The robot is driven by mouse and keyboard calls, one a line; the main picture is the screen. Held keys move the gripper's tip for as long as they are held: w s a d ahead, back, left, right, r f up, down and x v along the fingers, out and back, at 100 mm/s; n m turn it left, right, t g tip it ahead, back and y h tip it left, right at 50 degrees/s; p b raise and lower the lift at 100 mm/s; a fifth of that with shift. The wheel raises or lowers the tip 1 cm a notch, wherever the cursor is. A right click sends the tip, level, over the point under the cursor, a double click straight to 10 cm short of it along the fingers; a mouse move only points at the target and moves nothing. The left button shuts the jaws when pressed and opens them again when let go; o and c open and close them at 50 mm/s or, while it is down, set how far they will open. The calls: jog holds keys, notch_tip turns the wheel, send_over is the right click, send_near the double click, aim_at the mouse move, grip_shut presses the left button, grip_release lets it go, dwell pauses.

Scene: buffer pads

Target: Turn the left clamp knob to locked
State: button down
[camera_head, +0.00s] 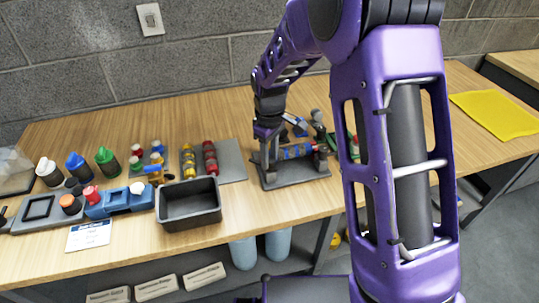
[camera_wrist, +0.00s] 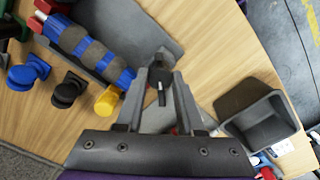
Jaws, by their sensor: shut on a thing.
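The clamp fixture (camera_head: 297,178) stands on the table in the head view, with a blue roller with grey bands (camera_head: 295,151) lying across it. The roller also shows in the wrist view (camera_wrist: 92,47), running to the upper left. My gripper (camera_head: 266,145) points down at the fixture's left end. In the wrist view my gripper (camera_wrist: 160,82) is shut on the black left clamp knob (camera_wrist: 160,76), which sits between the fingertips. A pale mark shows on the knob. Its exact turn is hard to tell. The right clamp, with a red part (camera_wrist: 42,22), is at the upper left.
A black bin (camera_head: 190,222) stands at the table's front edge. Red (camera_head: 210,158) and yellow (camera_head: 188,162) rollers lie on a grey mat left of the fixture. Blue (camera_wrist: 25,72), black (camera_wrist: 68,90) and yellow (camera_wrist: 107,100) small pieces stand beside the fixture. Several bottles stand farther left.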

aim_at(270, 159)
jog(key=m, duration=0.4)
jog(key=shift+m, duration=0.3)
jog(key=m+p, duration=0.1)
jog(key=m, duration=0.3)
jog(key=shift+m, duration=0.3)
jog(key=c, duration=0.5)
grip_release()
jog(key=shift+r, duration=0.1)
notch_tip(270, 159, up, 17)
jog(key=shift+r+p, duration=0.15)
jog(key=shift+p, duration=0.8)
